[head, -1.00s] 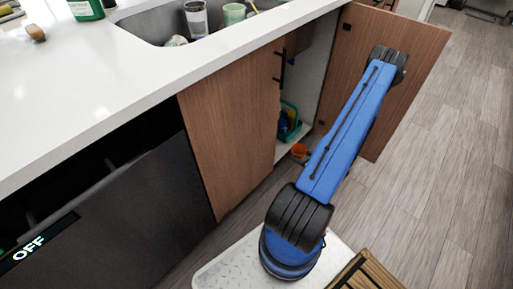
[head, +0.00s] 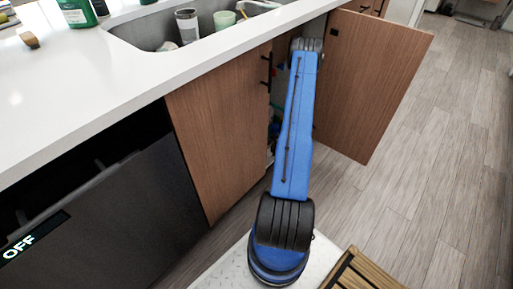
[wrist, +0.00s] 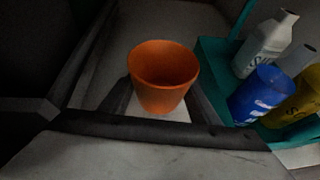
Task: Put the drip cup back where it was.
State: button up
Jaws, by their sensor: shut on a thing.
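The orange drip cup (wrist: 164,75) is upright between the two dark fingers of my gripper (wrist: 160,98) in the wrist view. My gripper is shut on it. The cup appears to be over the pale floor inside the under-sink cabinet; I cannot tell whether it touches that floor. In the head view my blue arm reaches into the open cabinet (head: 276,135) and hides the cup and the gripper.
A teal caddy (wrist: 215,72) with a white spray bottle (wrist: 264,48), a blue container (wrist: 262,95) and a yellow one (wrist: 298,103) stands close right of the cup. The open cabinet door (head: 370,85) is right of my arm. The closed door (head: 218,130) is left.

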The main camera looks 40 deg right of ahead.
jog(key=shift+w, duration=0.5)
jog(key=shift+f, duration=1.75)
jog(key=shift+f, duration=0.1)
jog(key=o, duration=1)
jog(key=shift+o, duration=0.2)
jog(key=v, duration=1.2)
